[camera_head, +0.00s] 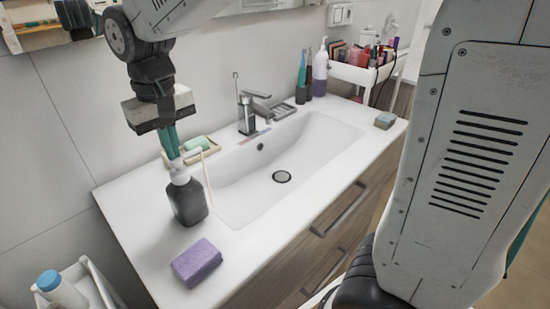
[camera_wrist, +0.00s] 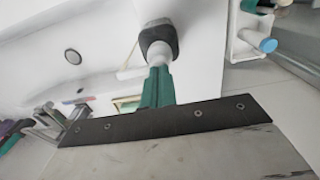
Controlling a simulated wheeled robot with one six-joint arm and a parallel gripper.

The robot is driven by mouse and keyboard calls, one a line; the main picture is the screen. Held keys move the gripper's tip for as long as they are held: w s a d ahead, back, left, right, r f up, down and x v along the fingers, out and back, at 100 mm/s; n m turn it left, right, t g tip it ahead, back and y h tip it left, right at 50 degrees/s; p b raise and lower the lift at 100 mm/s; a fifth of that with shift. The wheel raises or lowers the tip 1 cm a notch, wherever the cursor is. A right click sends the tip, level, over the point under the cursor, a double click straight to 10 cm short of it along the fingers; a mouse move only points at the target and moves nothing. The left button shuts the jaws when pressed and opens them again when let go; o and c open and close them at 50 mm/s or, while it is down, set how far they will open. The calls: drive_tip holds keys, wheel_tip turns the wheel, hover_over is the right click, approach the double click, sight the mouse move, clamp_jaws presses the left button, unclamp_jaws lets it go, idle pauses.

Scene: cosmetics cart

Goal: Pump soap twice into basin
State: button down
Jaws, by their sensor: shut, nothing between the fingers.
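The soap dispenser (camera_head: 187,201) is a dark grey bottle with a white pump head, upright on the white counter left of the basin (camera_head: 245,185). Its spout points right, toward the basin. A thin pale streak (camera_head: 208,180) hangs below the spout tip; I cannot tell for sure whether it is soap. My gripper (camera_head: 174,156), with green fingers, is shut and empty, directly above the pump head, seemingly touching its top. In the wrist view, the fingertips (camera_wrist: 158,70) meet the white pump, with the dark bottle (camera_wrist: 159,35) beyond. The basin (camera_wrist: 100,35) shows there too.
A purple sponge (camera_head: 197,262) lies in front of the dispenser. A soap dish (camera_head: 207,158) with green soap is behind it. The faucet (camera_head: 247,112) stands at the basin's back edge. Bottles (camera_head: 320,70) stand at the far end. A white bin (camera_head: 85,285) is lower left.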

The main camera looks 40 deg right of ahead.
drive_tip(key=shift+f, duration=0.4)
drive_tip(key=shift+r, duration=1.45)
drive_tip(key=shift+r, duration=3)
